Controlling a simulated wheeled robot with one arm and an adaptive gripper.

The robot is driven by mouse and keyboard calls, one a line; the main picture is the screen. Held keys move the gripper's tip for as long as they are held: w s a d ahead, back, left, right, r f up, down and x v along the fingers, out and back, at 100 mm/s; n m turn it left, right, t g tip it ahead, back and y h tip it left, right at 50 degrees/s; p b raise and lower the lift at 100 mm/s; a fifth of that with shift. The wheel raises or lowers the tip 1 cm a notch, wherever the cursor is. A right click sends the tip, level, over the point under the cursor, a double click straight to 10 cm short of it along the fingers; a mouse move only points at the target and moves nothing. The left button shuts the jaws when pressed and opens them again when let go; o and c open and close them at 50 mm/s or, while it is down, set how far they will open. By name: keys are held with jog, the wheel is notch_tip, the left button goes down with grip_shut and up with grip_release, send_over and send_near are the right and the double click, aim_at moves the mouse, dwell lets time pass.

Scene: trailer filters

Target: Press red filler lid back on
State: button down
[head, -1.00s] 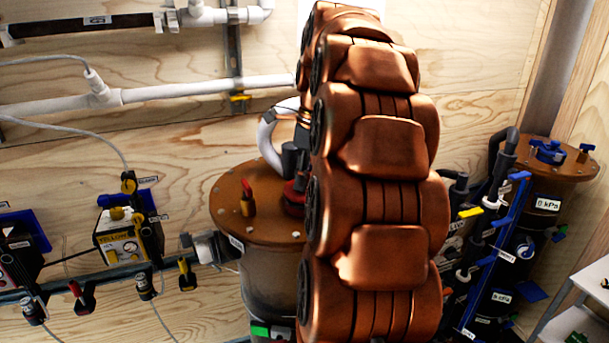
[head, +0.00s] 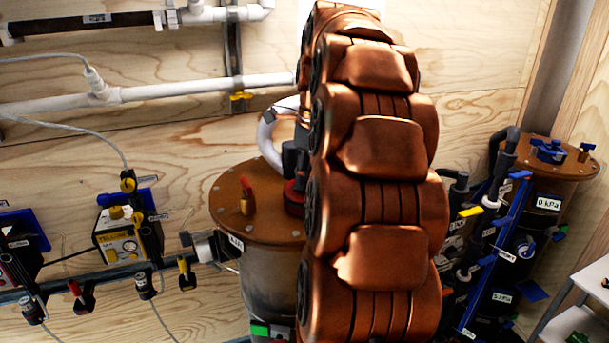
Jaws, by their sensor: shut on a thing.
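The red filler lid (head: 293,197) shows as a dark red round piece on the right part of the brown filter top (head: 262,222), half hidden behind my copper arm. My gripper (head: 293,178) is dark, points down over the lid and is shut on it. Only its left side shows; the fingertips are mostly hidden by the arm. I cannot tell whether the lid is seated flat or sits slightly above the opening.
A red valve handle (head: 247,192) stands on the same top, left of the lid. A white curved pipe (head: 268,143) rises behind. Another brown-topped filter (head: 560,160) with blue valves stands at right. A yellow pump box (head: 125,245) hangs at left.

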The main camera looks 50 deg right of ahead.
jog(key=c, duration=0.7)
grip_release()
jog(key=o, duration=0.5)
jog(key=shift+c, duration=0.2)
jog(key=shift+r, duration=0.2)
jog(key=shift+r+p, duration=1.65)
jog(key=shift+r, duration=1.7)
